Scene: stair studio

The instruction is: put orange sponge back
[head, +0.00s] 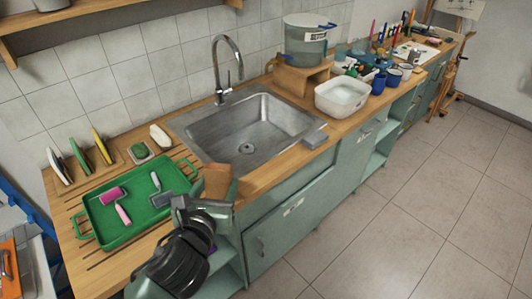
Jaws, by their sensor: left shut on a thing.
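The orange sponge (217,180) is a brownish-orange block held up near the counter's front edge, between the green tray and the sink. My left gripper (208,198) is shut on it, and the jaws hide its lower part. The steel sink (246,148) lies just behind and to the right of the sponge in the picture. I cannot tell the sponge's exact height over the counter. My right gripper is not in view.
A green tray (103,230) with small paint rollers lies left of the gripper. Upright boards (80,157) and a small dish (139,151) stand behind it. A grey block (315,139) sits at the sink's front right corner, near a white basin (342,97).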

